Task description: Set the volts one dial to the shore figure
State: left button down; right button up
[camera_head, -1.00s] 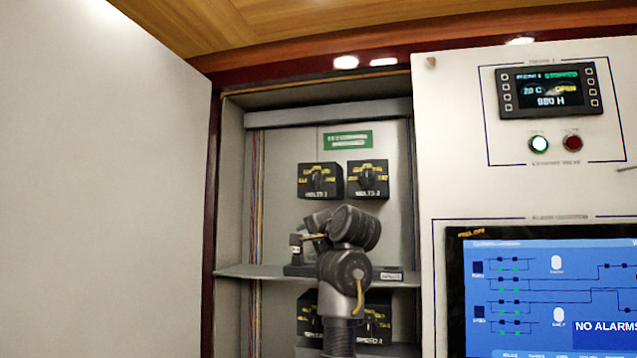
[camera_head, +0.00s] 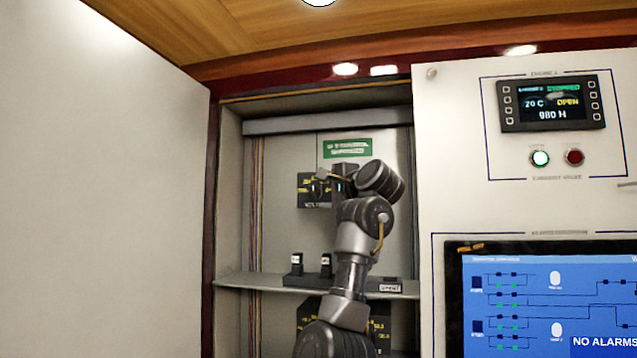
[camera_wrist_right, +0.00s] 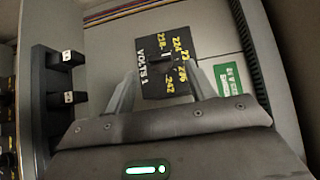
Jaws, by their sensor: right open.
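The volts one dial (camera_head: 309,192) is a black box with yellow figures and a dark knob, on the back wall of the open cabinet. In the right wrist view the dial (camera_wrist_right: 165,48) shows "VOLTS 1" in white and several yellow figures around its knob. My right gripper (camera_head: 325,180) is raised in front of the dial, partly covering it. In the right wrist view my right gripper (camera_wrist_right: 158,82) is open, its two fingers spread at the box's near edge, with the knob beyond them. Whether they touch is unclear. The volts two dial is hidden behind my arm. My left gripper is not seen.
A shelf (camera_head: 240,280) with small black switches (camera_head: 297,264) crosses the cabinet below. A green label (camera_head: 347,147) is above the dials. An open white door (camera_head: 100,190) stands at left. A white panel with a screen (camera_head: 545,300) is at right.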

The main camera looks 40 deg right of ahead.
aim_at(315, 191)
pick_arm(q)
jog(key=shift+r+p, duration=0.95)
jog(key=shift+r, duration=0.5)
pick_arm(e)
jog(key=shift+w+d, duration=0.2)
jog(key=shift+w, duration=0.9)
jog(key=shift+w+d, duration=0.15)
jog(key=shift+w, duration=0.9)
jog(key=c, duration=1)
jog(key=shift+o, duration=0.2)
jog(key=n+g, duration=0.2)
jog(key=shift+r+g, duration=0.25)
jog(key=shift+g, duration=0.05)
jog(key=shift+w+r+n+g, duration=0.1)
jog(key=shift+n+g, duration=0.5)
jog(key=shift+g, duration=0.2)
jog(key=shift+w+r+n+g, duration=0.1)
jog(key=shift+n+g, duration=0.5)
jog(key=shift+g, duration=0.2)
jog(key=shift+a+h, duration=0.1)
jog(key=shift+h, duration=0.2)
